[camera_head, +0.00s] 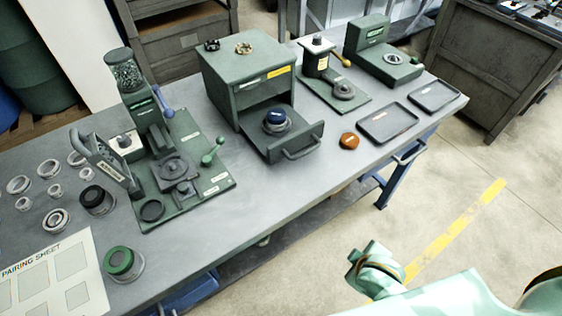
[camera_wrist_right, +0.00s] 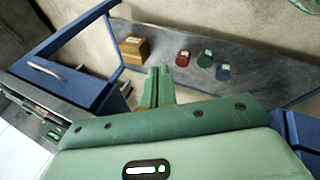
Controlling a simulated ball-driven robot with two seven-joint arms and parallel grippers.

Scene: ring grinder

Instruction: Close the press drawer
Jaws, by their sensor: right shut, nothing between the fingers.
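The press (camera_head: 245,75) is a green box-shaped cabinet on the bench, with two small ring-like parts on its top. Its drawer (camera_head: 307,146) is pulled out at the front, with a bar handle on its front face. A dark blue-topped round piece (camera_head: 277,121) sits inside the drawer. My right gripper (camera_head: 366,262) is beyond the bench's front edge, to the lower right of the drawer and apart from it. Its fingers are together and empty in the right wrist view (camera_wrist_right: 158,82). My left gripper is in neither view.
A lever machine (camera_head: 160,140) stands left of the drawer. An orange-brown disc (camera_head: 349,141) and shallow trays (camera_head: 387,123) lie right of it. The right wrist view shows a lower shelf (camera_wrist_right: 245,75) with a wooden box (camera_wrist_right: 134,50) and small coloured pieces. Floor in front is clear.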

